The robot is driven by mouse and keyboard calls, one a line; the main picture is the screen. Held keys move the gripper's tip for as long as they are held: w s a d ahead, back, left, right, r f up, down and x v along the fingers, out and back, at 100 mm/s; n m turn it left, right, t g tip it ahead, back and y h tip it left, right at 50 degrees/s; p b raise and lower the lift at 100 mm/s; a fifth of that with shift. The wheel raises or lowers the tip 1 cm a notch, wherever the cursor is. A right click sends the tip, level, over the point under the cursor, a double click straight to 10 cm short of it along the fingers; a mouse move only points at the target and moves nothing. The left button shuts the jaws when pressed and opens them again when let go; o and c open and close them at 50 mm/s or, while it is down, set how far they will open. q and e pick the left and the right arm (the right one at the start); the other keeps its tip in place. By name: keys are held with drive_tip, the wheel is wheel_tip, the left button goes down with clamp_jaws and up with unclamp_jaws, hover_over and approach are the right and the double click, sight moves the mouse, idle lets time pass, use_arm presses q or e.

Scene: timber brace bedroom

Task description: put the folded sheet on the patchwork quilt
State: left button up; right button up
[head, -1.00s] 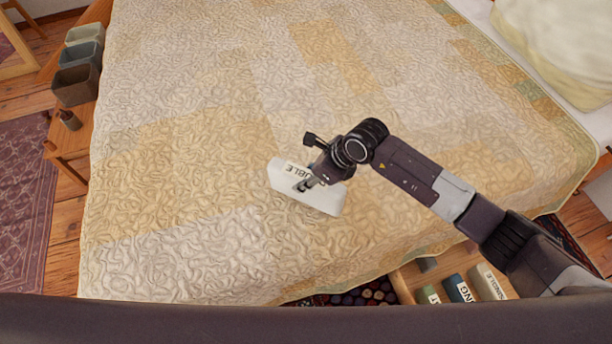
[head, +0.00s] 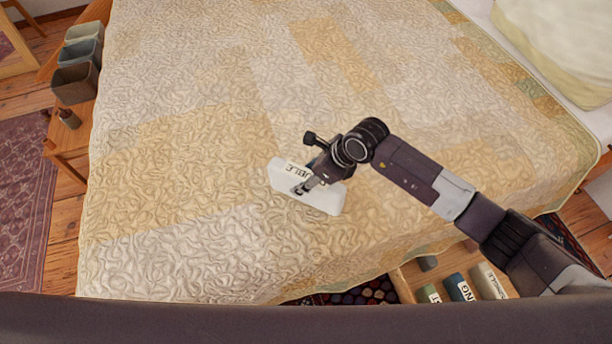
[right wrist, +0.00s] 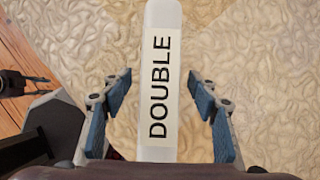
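The folded sheet (head: 318,196) is a white block with a label reading DOUBLE. It lies on the patchwork quilt (head: 180,150), near the quilt's front part. My right gripper (head: 302,188) is at the sheet, just above its labelled side. In the right wrist view the sheet (right wrist: 160,85) stands between the two blue-padded fingers of my right gripper (right wrist: 160,100). There is a gap on each side, so the fingers are open and apart from it. Part of the sheet is hidden behind the gripper in the head view. My left gripper is not in view.
An open drawer with several labelled rolled or folded items (head: 458,288) is below the bed's front edge. A wooden bench (head: 68,140) with bins (head: 76,82) stands at the left. A pillow (head: 560,45) is at the top right. Most of the quilt is clear.

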drive_tip(key=shift+s+d+f, duration=0.1)
drive_tip(key=shift+f, duration=0.05)
drive_tip(key=v, duration=1.2)
